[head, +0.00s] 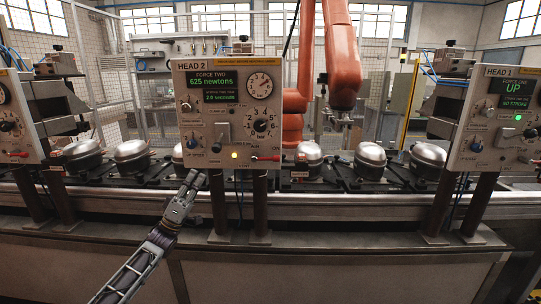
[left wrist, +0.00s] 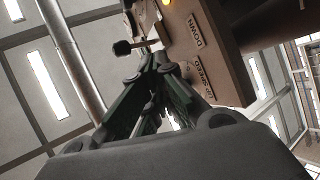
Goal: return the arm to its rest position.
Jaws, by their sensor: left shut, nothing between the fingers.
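My left gripper (head: 193,181) is shut and empty, in front of the lower left of the HEAD 2 panel in the head view. My left arm reaches up to it from the bottom left. The HEAD 2 panel (head: 205,113) reads FORCE TWO, 625 newtons, with a yellow light lit. My right gripper is not in view.
The HEAD 1 panel (head: 479,126) stands at the right, another panel (head: 14,140) at the left. Several metal compressors, one being (head: 132,153), sit along the conveyor (head: 330,205). An orange robot arm (head: 340,50) stands behind. Space before the bench front is free.

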